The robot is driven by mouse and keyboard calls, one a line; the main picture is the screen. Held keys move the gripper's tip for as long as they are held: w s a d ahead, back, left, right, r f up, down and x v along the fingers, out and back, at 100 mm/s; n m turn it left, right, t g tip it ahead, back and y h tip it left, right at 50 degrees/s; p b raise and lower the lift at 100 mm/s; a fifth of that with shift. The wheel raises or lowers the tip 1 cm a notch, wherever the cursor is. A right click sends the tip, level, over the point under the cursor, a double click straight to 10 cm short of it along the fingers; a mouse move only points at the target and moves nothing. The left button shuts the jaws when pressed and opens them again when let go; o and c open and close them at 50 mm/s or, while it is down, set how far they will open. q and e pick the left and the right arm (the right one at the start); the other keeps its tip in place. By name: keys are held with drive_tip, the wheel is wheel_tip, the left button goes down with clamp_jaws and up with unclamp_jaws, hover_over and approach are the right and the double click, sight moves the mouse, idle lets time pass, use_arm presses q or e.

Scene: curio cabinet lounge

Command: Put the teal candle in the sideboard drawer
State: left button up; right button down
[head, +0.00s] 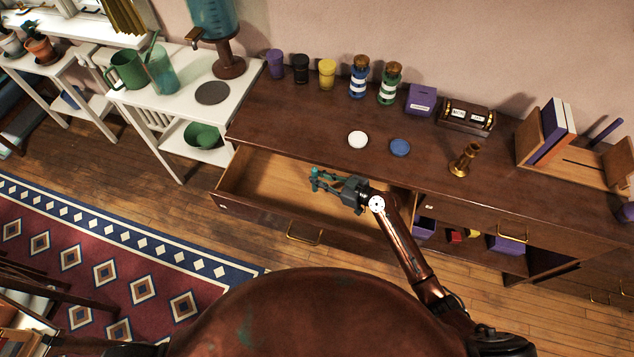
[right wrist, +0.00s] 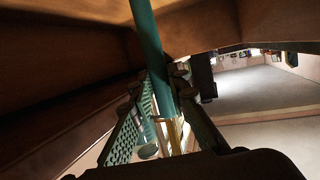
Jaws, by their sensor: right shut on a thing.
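The sideboard drawer (head: 262,178) is pulled open at the left part of the dark wooden sideboard, and its pale inner floor looks bare. My right gripper (head: 324,181) is over the open drawer, towards its right half. It is shut on the teal candle (right wrist: 147,35), a thin stick that runs up between the fingers in the right wrist view. In the head view only a small teal piece of the candle (head: 314,180) shows at the fingertips. I cannot tell whether the candle touches the drawer floor. My left gripper is not in view.
On the sideboard top (head: 300,115) stand several cups and jars along the wall, a white disc (head: 357,140), a blue disc (head: 400,147) and a brass candlestick (head: 464,160). An open compartment right of the drawer holds a purple box (head: 507,245). A white shelf (head: 150,100) stands left.

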drive_tip(key=shift+w+a+f, duration=0.25)
drive_tip(key=shift+w+f, duration=0.1)
drive_tip(key=shift+f, duration=0.15)
drive_tip(key=shift+w+a+f+b, duration=0.15)
drive_tip(key=shift+f+b, duration=0.25)
drive_tip(key=shift+f, duration=1.35)
drive_tip(key=shift+f, duration=0.15)
drive_tip(key=c, duration=1.8)
unclamp_jaws()
drive_tip(key=shift+c, duration=0.2)
drive_tip(key=shift+r, duration=0.25)
drive_tip(key=v, duration=1.2)
